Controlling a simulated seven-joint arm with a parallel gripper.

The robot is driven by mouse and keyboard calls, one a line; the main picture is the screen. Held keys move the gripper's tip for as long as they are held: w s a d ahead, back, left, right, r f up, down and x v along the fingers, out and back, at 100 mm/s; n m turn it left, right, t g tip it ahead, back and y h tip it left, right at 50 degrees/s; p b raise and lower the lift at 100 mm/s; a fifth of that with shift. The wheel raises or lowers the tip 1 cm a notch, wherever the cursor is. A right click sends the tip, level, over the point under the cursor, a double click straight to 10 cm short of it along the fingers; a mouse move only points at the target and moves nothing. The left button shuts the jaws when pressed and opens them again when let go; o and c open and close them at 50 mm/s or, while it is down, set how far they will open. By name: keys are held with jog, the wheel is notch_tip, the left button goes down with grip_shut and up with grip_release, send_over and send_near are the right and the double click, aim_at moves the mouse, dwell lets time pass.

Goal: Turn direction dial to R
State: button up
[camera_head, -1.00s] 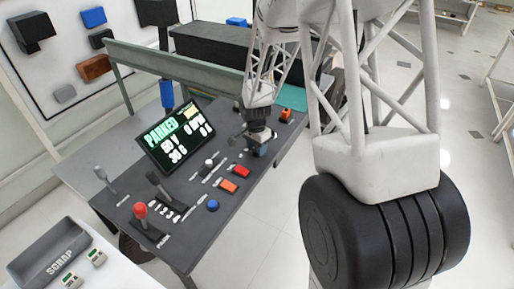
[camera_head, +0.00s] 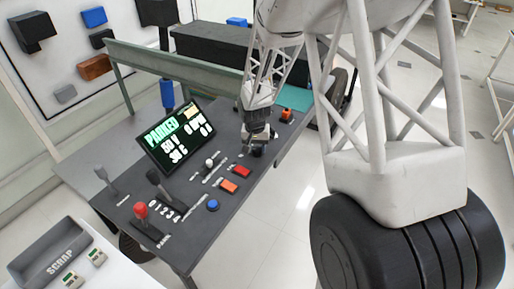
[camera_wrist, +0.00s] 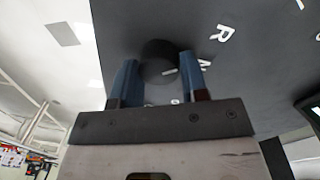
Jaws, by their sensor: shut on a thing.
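The direction dial is a dark round knob on the console's sloped panel. In the wrist view the dial (camera_wrist: 157,58) sits between the two blue fingers of my gripper (camera_wrist: 160,78), which is shut on it. A short white mark shows on the dial near the right finger. A white letter R (camera_wrist: 222,33) is printed on the panel to the upper right, with a partly hidden letter between it and the right finger. In the head view my gripper (camera_head: 258,147) is at the right part of the console, and the dial is mostly hidden there.
The console (camera_head: 225,222) also bears a lit display (camera_head: 177,138) reading PARKED, red (camera_head: 242,171) and orange (camera_head: 229,186) switches, a blue button (camera_head: 212,205), a white-knobbed lever (camera_head: 209,163) and a red-knobbed lever (camera_head: 141,210). A grey SCRAP tray (camera_head: 48,255) is at lower left.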

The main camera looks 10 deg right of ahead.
aim_at(256, 149)
jog(key=shift+n, duration=0.8)
jog(key=o, duration=0.9)
jog(key=shift+r, duration=0.15)
jog(key=r, duration=0.7)
jog(key=shift+a+r, duration=0.15)
jog(key=shift+a, duration=0.1)
jog(key=shift+r, duration=0.15)
